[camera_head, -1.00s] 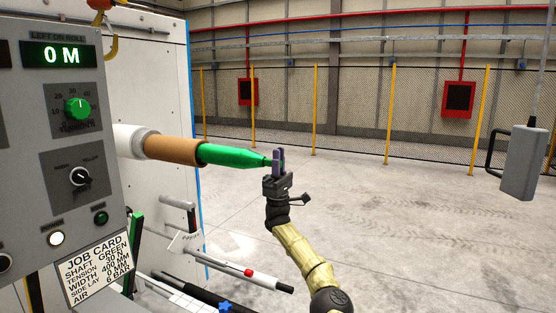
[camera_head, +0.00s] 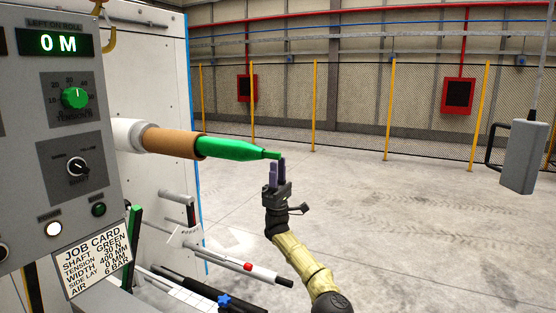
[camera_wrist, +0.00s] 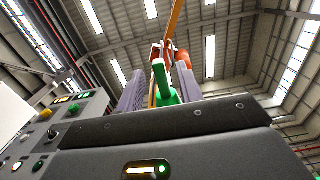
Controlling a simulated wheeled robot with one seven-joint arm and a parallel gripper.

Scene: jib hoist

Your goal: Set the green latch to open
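A green tapered shaft end (camera_head: 230,149) sticks out to the right from a brown core in the head view. My gripper (camera_head: 277,174) is upright just below its thin tip, with two purple fingers apart. In the wrist view the fingers (camera_wrist: 160,93) stand either side of the green shaft end (camera_wrist: 160,78), with a gap between them. Nothing is visibly gripped; contact with the tip cannot be told. A green upright bar (camera_head: 135,236) stands below the control panel. No part is clearly marked as the latch, and I cannot tell its setting.
The grey control panel (camera_head: 40,130) with knobs and a job card (camera_head: 93,259) fills the left. A grey hanging box (camera_head: 523,158) is at the right. The floor beyond my arm is open.

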